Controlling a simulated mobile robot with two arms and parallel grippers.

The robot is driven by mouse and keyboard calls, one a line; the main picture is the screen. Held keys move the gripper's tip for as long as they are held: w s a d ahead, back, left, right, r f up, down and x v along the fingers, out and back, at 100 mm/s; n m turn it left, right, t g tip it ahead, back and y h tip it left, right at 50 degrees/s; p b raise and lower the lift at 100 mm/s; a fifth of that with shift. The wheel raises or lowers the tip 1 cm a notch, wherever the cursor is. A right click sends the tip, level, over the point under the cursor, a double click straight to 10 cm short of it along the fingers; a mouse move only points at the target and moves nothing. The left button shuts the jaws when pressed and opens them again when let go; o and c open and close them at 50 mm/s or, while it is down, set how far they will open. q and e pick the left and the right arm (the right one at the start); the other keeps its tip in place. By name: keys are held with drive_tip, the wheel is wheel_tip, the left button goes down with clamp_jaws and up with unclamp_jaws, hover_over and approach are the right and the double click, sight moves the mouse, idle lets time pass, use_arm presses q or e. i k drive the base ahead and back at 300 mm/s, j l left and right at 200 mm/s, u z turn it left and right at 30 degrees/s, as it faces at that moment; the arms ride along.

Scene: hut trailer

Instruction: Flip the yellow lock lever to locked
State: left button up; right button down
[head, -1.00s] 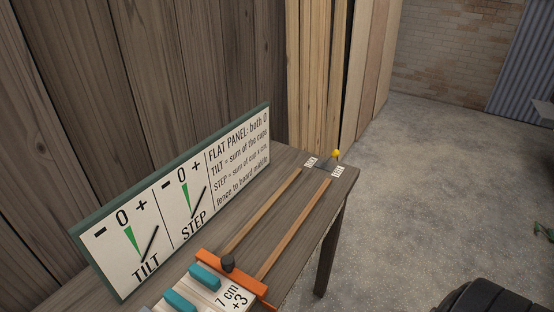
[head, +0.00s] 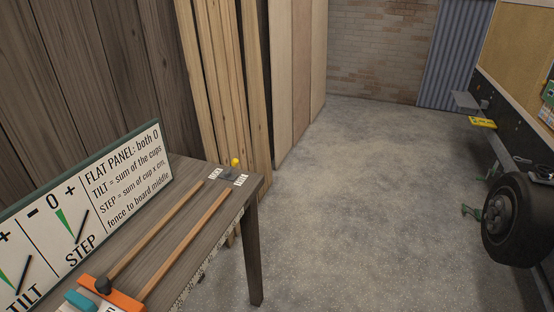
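A small yellow knob (head: 235,162), apparently the lock lever's, stands at the far right end of the wooden bench (head: 165,238). It sits on a small dark mount between two white labels, a left label (head: 215,173) and a right label (head: 241,180). The labels are too small to read surely, and I cannot tell which way the lever points. Neither of my grippers is in view.
A sign (head: 95,205) with TILT and STEP dials stands along the bench's back. An orange fence (head: 110,296) with a dark knob crosses two wooden rails. Tall boards (head: 295,80) lean behind. Open concrete floor (head: 360,190) lies right, then a trailer wheel (head: 515,220).

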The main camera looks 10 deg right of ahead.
sight(234, 162)
drive_tip(key=i+l+u, duration=0.15)
drive_tip(key=i+l, duration=0.15)
drive_tip(key=i+l+u, duration=0.15)
drive_tip(key=i+l, duration=0.15)
drive_tip(key=i+l+u, duration=0.15)
drive_tip(key=i+l, duration=0.25)
drive_tip(key=i+l+u, duration=0.15)
drive_tip(key=i+l, duration=0.2)
drive_tip(key=i+l+u, duration=0.15)
drive_tip(key=l, duration=0.35)
drive_tip(key=i+l+u, duration=0.1)
drive_tip(key=i+l, duration=0.3)
drive_tip(key=l, duration=0.1)
